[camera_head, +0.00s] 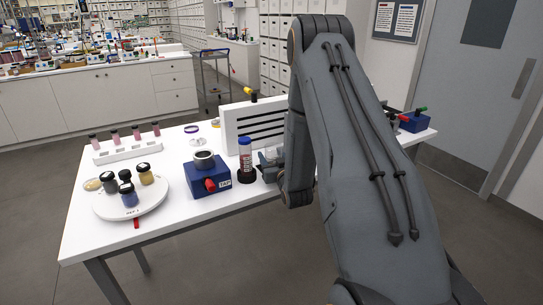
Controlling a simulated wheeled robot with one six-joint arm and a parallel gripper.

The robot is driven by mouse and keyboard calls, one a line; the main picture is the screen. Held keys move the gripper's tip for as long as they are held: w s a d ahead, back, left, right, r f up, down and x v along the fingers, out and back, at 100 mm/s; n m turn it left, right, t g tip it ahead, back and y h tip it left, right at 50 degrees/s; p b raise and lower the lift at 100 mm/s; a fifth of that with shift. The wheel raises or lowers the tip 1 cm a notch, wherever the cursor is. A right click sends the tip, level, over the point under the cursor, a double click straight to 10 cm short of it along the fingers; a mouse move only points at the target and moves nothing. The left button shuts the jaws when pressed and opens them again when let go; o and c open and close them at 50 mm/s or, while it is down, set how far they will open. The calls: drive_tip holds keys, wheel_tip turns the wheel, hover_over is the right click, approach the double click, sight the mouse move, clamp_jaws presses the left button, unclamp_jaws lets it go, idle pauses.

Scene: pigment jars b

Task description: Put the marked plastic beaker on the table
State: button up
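I cannot make out the marked plastic beaker clearly; my arm covers much of the table's right half. The tube stands upright in a dark round base. Whether the gripper's fingers are open or hold something does not show.
A blue box with a "TAP" label (208,182) stands left of the tube. A round white tray (148,208) bears several jars at the front left. A white rack (127,152) with pink vials stands behind it. A white slotted panel (230,130) stands behind the tube.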

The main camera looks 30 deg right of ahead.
drive_tip(key=shift+f, duration=0.1)
drive_tip(key=o, duration=0.6)
drive_tip(key=shift+f, duration=0.1)
drive_tip(key=o, duration=0.5)
drive_tip(key=shift+c, duration=0.2)
